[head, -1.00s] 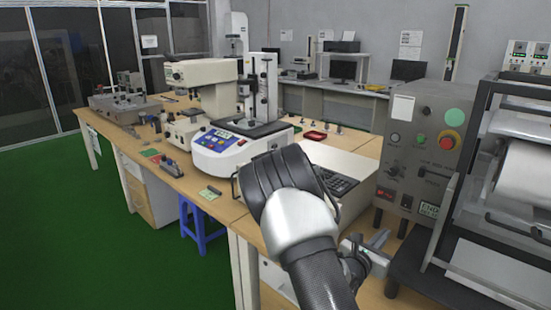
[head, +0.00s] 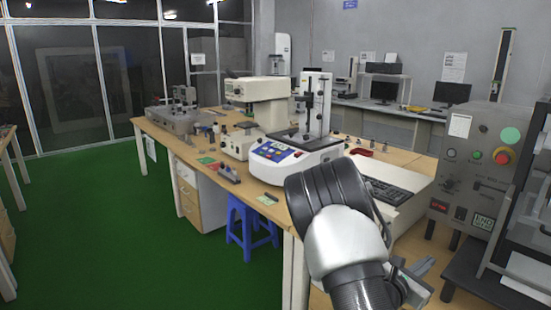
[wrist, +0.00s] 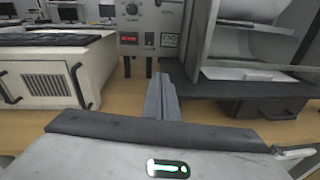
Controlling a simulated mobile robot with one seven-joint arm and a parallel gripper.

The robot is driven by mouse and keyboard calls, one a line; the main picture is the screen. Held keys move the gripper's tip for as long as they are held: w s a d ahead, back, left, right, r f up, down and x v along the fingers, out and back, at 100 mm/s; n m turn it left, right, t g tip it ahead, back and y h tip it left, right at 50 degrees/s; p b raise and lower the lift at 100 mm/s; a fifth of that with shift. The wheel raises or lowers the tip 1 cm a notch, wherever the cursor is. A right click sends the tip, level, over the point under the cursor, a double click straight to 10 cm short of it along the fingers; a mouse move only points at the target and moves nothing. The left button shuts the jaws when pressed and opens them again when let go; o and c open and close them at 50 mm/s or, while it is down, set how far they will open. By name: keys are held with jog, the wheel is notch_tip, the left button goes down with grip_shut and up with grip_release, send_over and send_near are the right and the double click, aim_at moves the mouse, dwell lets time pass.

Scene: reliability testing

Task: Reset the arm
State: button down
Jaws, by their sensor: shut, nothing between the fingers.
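My arm (head: 345,240) reaches up from the lower edge of the head view, with a black joint and a white link, bent in front of the wooden table. My gripper (head: 422,268) shows partly behind the arm at the lower right of that view. In the wrist view, the grey fingers of my gripper (wrist: 163,98) are together with nothing between them. They point at the front of a grey control box (wrist: 150,40) and look apart from it, above the wooden tabletop.
A white and blue testing instrument (head: 290,158) stands on the table (head: 262,200), left of my arm. A keyboard (head: 388,190) lies on a beige case (head: 412,205) close by. The grey control box (head: 470,165) is at right. A blue stool (head: 250,225) stands below. Green floor at left is open.

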jog(key=s+a+r+m+g+y, duration=0.1)
jog(key=s+r+m+g, duration=0.4)
jog(key=s+m, duration=0.35)
jog(key=s+a+r+m+g+y, duration=0.15)
jog(key=s+r+m+g, duration=0.25)
jog(key=s+m, duration=0.5)
jog(key=s+a+r+m+t+y, duration=0.2)
jog(key=s+a+y, duration=0.15)
jog(key=a, duration=0.45)
jog(key=s+a+r+m+t+y, duration=0.1)
jog(key=s+a+r+m+y, duration=0.2)
jog(key=a, duration=0.4)
jog(key=s+a+r+m+t+y, duration=0.25)
jog(key=a+y, duration=0.25)
jog(key=a, duration=0.3)
notch_tip(320, 180, up, 17)
jog(key=p, duration=1.7)
jog(key=shift+s+f+n+g, duration=0.15)
jog(key=shift+s+n+g, duration=0.25)
jog(key=shift+g, duration=0.05)
jog(key=shift+a, duration=0.1)
